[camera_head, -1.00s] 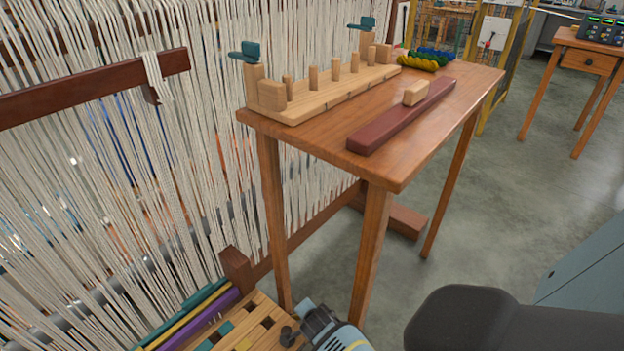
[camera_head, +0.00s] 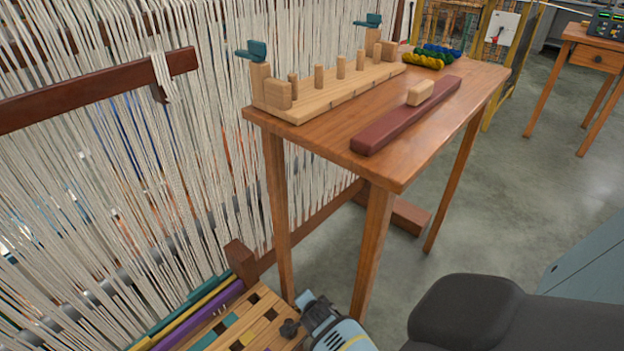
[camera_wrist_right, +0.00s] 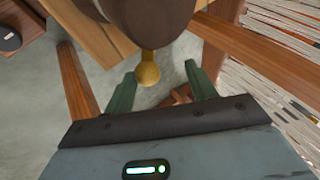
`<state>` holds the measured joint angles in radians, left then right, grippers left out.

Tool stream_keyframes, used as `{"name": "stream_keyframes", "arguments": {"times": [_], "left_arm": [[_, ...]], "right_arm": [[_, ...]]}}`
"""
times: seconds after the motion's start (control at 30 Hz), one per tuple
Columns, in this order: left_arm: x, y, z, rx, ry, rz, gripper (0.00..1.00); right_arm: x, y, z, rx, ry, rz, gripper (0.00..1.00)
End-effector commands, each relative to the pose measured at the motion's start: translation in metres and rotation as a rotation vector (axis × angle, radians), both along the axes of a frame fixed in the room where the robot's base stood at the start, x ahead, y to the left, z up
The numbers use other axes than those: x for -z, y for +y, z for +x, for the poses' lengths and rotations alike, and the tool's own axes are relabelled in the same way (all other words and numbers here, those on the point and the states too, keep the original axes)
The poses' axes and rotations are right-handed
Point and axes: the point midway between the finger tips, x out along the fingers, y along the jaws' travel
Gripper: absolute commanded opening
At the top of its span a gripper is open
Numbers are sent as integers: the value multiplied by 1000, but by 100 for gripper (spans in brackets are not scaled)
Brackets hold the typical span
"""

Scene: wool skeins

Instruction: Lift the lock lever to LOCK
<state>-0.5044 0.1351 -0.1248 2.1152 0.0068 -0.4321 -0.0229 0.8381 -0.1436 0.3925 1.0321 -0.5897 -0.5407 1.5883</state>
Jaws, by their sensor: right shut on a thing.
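The knob joins a round brown wooden piece (camera_wrist_right: 150,18); the contact with the fingers is not clear. Neither gripper shows in the head view.
A wooden table (camera_head: 400,150) carries a pegged board (camera_head: 330,95), a dark red bar (camera_head: 405,118) and skeins (camera_head: 430,57). A loom with white threads (camera_head: 110,190) fills the left. Clear floor lies right of the table.

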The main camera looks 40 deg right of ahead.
Motion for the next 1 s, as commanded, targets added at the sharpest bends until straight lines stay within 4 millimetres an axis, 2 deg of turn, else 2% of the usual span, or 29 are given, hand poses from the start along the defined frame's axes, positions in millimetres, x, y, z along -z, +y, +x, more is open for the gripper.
{"name": "stream_keyframes", "arguments": {"times": [0.03, 1.0], "left_arm": [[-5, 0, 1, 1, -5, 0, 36], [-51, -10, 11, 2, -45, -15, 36]], "right_arm": [[-12, 2, 7, -5, -21, -3, 48], [-51, 20, -32, 0, -6, -2, 48]]}}
